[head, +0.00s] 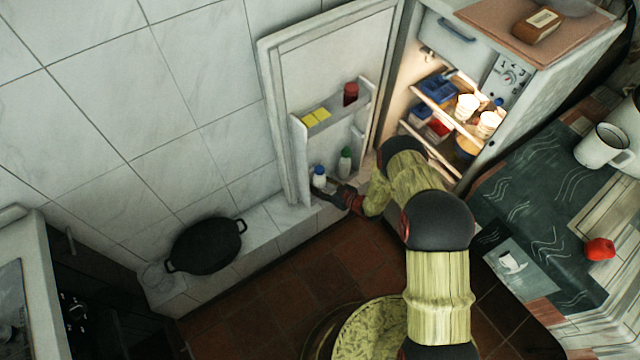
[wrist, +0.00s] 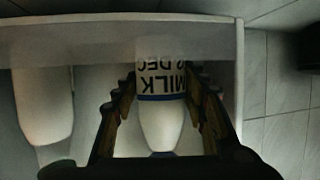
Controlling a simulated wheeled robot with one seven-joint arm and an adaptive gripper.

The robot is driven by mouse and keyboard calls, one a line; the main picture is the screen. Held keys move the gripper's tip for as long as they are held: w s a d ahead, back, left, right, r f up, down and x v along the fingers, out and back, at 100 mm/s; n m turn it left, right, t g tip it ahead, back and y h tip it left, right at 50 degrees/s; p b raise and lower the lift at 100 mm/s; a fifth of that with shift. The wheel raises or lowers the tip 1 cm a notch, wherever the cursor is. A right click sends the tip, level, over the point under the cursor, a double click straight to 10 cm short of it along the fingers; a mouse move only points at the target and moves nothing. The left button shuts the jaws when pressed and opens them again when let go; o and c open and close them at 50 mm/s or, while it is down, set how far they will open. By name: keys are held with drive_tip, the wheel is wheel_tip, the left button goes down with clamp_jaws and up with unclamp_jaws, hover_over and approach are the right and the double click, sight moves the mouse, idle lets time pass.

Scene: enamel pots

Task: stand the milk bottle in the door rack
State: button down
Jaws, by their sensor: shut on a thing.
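The milk bottle (head: 319,180), white with a blue cap, is upright in the lower door rack (head: 303,165) of the open fridge. In the wrist view the milk bottle (wrist: 161,120) shows inverted dark lettering and a blue band. Its lower part is behind the pale rack front (wrist: 100,45). My gripper (head: 325,188) reaches it from the front right, low by the door. In the wrist view the fingers of my gripper (wrist: 163,85) are shut on the bottle's sides. Whether its base touches the rack floor is hidden.
A green bottle (head: 345,162) stands right of the milk in the rack; a pale bottle (wrist: 42,105) shows left in the wrist view. The upper shelf holds a red-lidded jar (head: 351,94) and yellow blocks (head: 316,117). A black pot (head: 206,246) sits on the ledge left.

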drive_tip(key=shift+w+r, duration=0.1)
drive_tip(key=c, duration=1)
unclamp_jaws()
drive_tip(key=shift+o, duration=0.2)
drive_tip(key=v, duration=1.2)
